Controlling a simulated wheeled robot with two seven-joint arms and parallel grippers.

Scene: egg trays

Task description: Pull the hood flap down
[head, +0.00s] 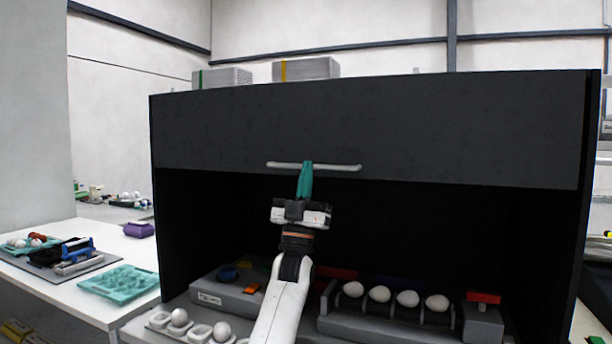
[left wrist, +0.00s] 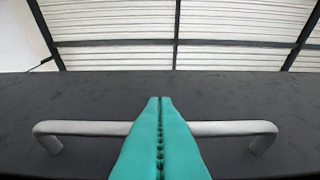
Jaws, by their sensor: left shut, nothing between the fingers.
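The hood flap (head: 400,130) is a wide dark panel across the upper front of the black hood in the head view. It also fills the lower part of the left wrist view (left wrist: 60,95). A light grey bar handle (head: 342,167) runs along its lower edge; it shows in the left wrist view too (left wrist: 235,128). My left gripper (head: 306,165) has teal fingers pointing up at the middle of the handle. The fingers are closed together and overlap the bar in both views; I cannot tell whether they touch it. My right gripper is not in view.
Under the flap, the open hood holds a row of white eggs (head: 408,299) on a grey device and an egg holder (head: 160,319) in front. Grey boxes (head: 306,69) lie on top.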

